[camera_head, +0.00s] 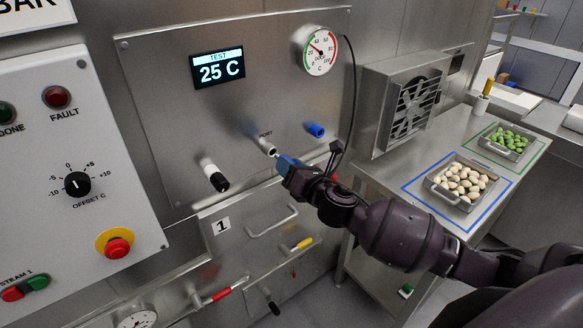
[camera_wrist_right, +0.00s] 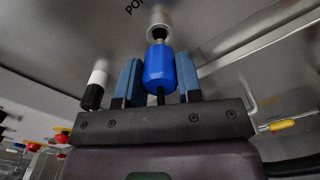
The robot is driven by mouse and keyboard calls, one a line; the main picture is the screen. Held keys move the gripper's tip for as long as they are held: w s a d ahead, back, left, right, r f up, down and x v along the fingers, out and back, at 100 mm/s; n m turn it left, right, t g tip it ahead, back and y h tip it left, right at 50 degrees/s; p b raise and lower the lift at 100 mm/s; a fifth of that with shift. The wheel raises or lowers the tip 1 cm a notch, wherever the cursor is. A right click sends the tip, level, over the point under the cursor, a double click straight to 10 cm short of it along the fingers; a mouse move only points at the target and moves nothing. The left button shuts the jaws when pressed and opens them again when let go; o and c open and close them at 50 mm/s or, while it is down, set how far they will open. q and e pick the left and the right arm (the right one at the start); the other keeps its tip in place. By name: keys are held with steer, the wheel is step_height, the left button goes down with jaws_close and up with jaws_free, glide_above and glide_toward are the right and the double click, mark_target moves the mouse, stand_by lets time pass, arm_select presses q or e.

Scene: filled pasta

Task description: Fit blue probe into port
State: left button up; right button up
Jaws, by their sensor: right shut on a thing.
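The blue probe (camera_wrist_right: 158,70) is held between the two blue fingers of my right gripper (camera_wrist_right: 157,80), its metal tip pointing at the port and its black cable end toward the palm. The port (camera_wrist_right: 158,24) is a silvery tube straight ahead of the tip; it also shows in the head view (camera_head: 267,147), below the "PORT" label. The tip is at or just short of the port's mouth; I cannot tell whether it has entered. In the head view my right gripper (camera_head: 284,164) is close in front of the port and hides most of the probe. My left gripper is out of view.
A white-and-black fitting (camera_head: 214,176) and a blue fitting (camera_head: 314,130) stick out of the panel either side of the port. A display (camera_head: 218,70) reads 25 C. A black cable (camera_head: 352,95) hangs at right. A drawer handle (camera_head: 272,221) sits below.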

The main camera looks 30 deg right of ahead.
steer(key=shift+p, duration=0.6)
stand_by(1.5)
steer(key=shift+w+a, duration=0.15)
steer(key=shift+w, duration=0.75)
steer(key=shift+w+a, duration=0.1)
steer(key=shift+w, duration=0.75)
stand_by(0.8)
steer(key=shift+r, duration=0.1)
stand_by(0.7)
steer(key=o, duration=1.2)
steer(key=shift+o, duration=0.2)
steer(key=shift+s+d+p, duration=0.2)
steer(key=shift+s+p, duration=0.3)
steer(key=shift+s, duration=0.7)
steer(key=shift+s+d+p, duration=0.15)
steer(key=shift+s+p, duration=0.05)
steer(key=shift+s, duration=0.95)
steer(key=shift+s+d+p, duration=0.15)
steer(key=shift+s+p, duration=0.05)
steer(key=shift+s, duration=0.9)
